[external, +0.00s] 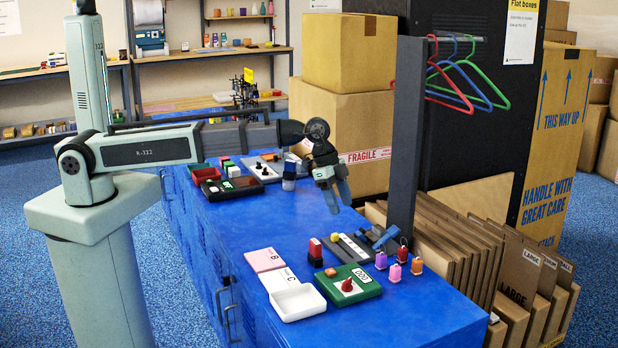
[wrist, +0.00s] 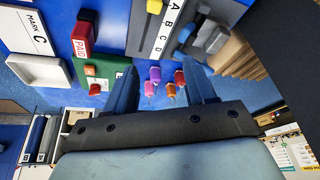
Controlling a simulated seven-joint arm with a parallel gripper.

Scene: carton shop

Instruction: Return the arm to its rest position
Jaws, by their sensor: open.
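My gripper (external: 338,202) is open and empty. It hangs above the blue cabinet top (external: 240,222), with its fingers pointing down and apart from the things below. My arm stretches to the right from its base at the left. In the wrist view my gripper (wrist: 162,78) shows two blue fingers spread apart with nothing held between them. Several small coloured tags, among them a purple tag (wrist: 155,74) and an orange tag (wrist: 154,7), show past the fingers.
Below my gripper lie a white tray (external: 300,303), a green box with a red knob (external: 348,286), a red stamp (external: 315,252) and small tags (external: 395,272). A dark post (external: 404,140) with coloured hangers (external: 470,85) stands close at the right. Cartons (external: 345,125) stand behind.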

